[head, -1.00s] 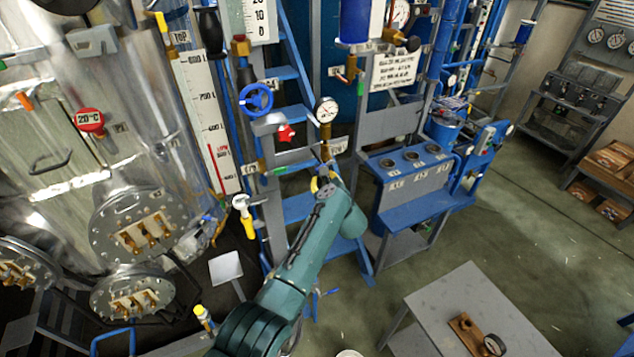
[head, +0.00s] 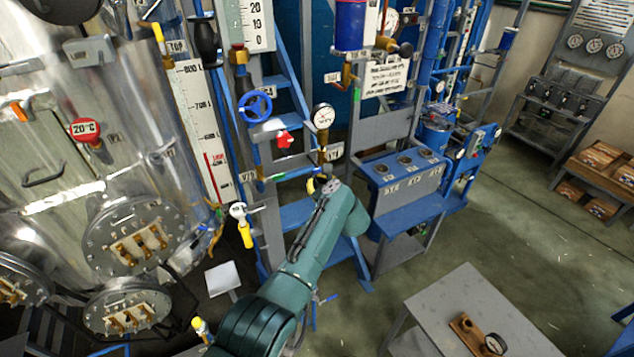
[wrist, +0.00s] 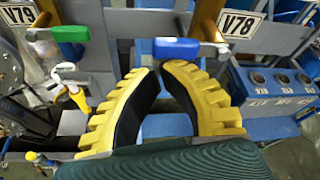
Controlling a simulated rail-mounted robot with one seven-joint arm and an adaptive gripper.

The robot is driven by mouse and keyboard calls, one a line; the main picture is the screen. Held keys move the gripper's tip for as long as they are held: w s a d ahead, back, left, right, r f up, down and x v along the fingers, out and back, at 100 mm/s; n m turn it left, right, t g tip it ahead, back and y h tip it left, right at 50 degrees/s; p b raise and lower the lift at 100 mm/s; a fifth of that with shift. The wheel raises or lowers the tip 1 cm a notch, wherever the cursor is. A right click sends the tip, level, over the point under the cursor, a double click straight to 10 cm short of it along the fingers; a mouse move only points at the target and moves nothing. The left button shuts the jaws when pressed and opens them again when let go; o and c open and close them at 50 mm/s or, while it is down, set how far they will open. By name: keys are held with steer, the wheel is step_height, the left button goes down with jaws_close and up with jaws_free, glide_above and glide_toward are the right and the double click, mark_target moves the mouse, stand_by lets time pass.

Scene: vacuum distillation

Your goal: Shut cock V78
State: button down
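Cock V78 has a blue lever handle (wrist: 178,49) in the wrist view, lying sideways, with brass pipework at its right end. Its V78 label (wrist: 240,24) is to the right and also shows in the head view (head: 333,151). My gripper (wrist: 157,70) has yellow ribbed fingers with black inner pads. The fingers are a little apart at the tips, with nothing between them. The tips appear just below the blue handle; whether they touch it I cannot tell. In the head view my gripper (head: 319,185) is small and partly hidden by my arm.
The green handle (wrist: 70,33) by the V79 label (wrist: 18,15) is to the left. A white-and-yellow valve (wrist: 72,85) is lower left. A blue and grey gauge console (head: 407,187) stands right of the arm. A grey table (head: 470,310) is lower right.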

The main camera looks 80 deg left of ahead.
steer(key=shift+a+r, duration=0.1)
steer(key=shift+r, duration=0.15)
step_height(320, 180, down, 6)
steer(key=b, duration=0.5)
steer(key=w+r+p+v, duration=0.1)
steer(key=p+v, duration=0.1)
steer(key=v, duration=0.8)
steer(key=shift+r, duration=0.35)
steer(key=shift+w+a, duration=0.1)
